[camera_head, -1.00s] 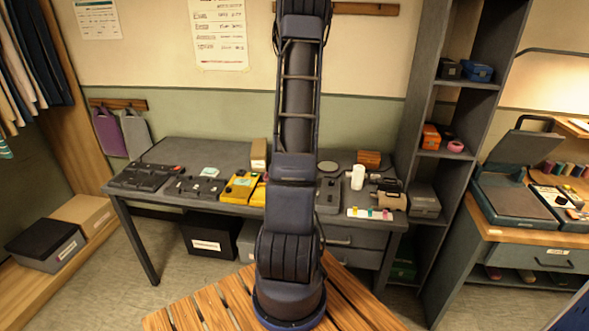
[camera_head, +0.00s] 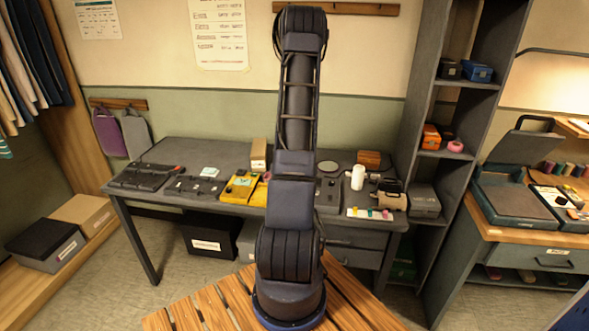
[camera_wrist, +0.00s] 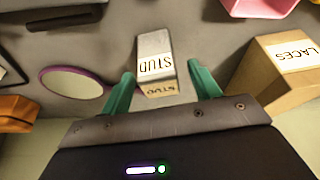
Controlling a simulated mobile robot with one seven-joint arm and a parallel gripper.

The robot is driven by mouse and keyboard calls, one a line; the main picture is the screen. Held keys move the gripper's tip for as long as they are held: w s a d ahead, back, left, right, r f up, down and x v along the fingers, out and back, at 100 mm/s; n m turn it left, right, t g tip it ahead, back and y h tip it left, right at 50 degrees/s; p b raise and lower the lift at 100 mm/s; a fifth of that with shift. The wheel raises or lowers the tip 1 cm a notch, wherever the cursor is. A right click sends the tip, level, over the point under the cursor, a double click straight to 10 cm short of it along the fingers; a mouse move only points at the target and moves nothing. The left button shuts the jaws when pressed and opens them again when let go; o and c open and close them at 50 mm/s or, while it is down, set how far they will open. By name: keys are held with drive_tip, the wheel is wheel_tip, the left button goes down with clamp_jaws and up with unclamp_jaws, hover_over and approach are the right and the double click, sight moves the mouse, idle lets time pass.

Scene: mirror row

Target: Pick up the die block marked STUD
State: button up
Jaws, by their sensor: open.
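The die block marked STUD (camera_wrist: 155,55) is a small pale grey-white block with a tan near face, in the wrist view. STUD shows on its upper face and again on the near face. My gripper (camera_wrist: 160,71) is open, with one green finger to the left of the block and one to the right. The block appears in the gap between the fingertips, nearer the middle than either finger. I cannot tell how far the fingertips are above or short of it. In the head view the block and gripper are hidden behind my arm.
A tan box marked LACES (camera_wrist: 278,72) stands right of the gripper. A purple-rimmed oval mirror (camera_wrist: 72,84) lies left, with an orange-brown object (camera_wrist: 17,112) beyond it. A pink thing (camera_wrist: 262,6) is at the upper right. The grey table (camera_head: 225,152) holds several other items.

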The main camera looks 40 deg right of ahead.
drive_tip(key=shift+f, duration=0.2)
drive_tip(key=c, duration=1)
drive_tip(key=shift+c, duration=1)
drive_tip(key=shift+w, duration=0.1)
drive_tip(key=shift+r, duration=0.2)
